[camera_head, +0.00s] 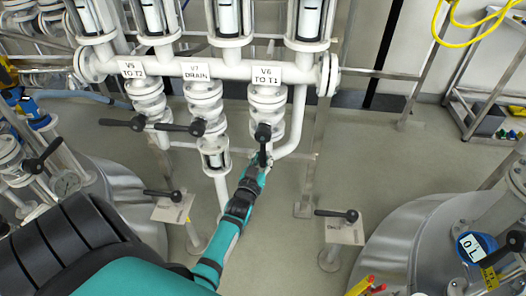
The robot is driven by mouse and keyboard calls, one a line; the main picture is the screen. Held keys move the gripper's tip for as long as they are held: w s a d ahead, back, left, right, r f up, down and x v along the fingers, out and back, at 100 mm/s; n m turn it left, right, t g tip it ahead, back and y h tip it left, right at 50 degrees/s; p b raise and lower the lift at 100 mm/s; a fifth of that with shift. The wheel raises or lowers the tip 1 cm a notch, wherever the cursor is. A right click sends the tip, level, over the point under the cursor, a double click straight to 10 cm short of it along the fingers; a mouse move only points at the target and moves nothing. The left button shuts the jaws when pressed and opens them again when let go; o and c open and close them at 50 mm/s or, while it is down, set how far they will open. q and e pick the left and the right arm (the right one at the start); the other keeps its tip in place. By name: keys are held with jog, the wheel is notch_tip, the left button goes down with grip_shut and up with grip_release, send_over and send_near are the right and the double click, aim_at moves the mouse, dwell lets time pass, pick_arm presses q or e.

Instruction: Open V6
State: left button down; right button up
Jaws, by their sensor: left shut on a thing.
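The V6 valve (267,98) is a white flanged valve on the right pipe drop, under the label "V6 TO T1" (266,75). Its black lever handle (263,133) points down and toward me, unlike its neighbours. My left gripper (262,158) is at the lower end of this handle and is shut on it. The teal left arm reaches up to it from the lower left. The fingers are small in this view and partly hidden by the wrist. My right gripper is not in view.
The V7 drain valve handle (182,128) and V5 valve handle (123,123) stick out leftward beside V6. Steel tanks stand at lower left and lower right (405,245). Two handles on stands (338,215) are nearby. A cart (490,115) stands at the far right, with open floor before it.

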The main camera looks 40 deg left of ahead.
pick_arm(q)
jog(key=shift+s+d+f, duration=0.2)
jog(key=shift+d+f, duration=0.15)
jog(key=shift+f, duration=0.25)
jog(key=c, duration=1.8)
grip_release()
jog(key=o, duration=0.4)
jog(key=shift+s+r, duration=0.2)
jog(key=shift+r, duration=0.2)
jog(key=shift+o, duration=1.3)
jog(key=shift+r, duration=0.1)
jog(key=shift+w+a, duration=0.1)
jog(key=shift+w, duration=0.05)
jog(key=v, duration=1.2)
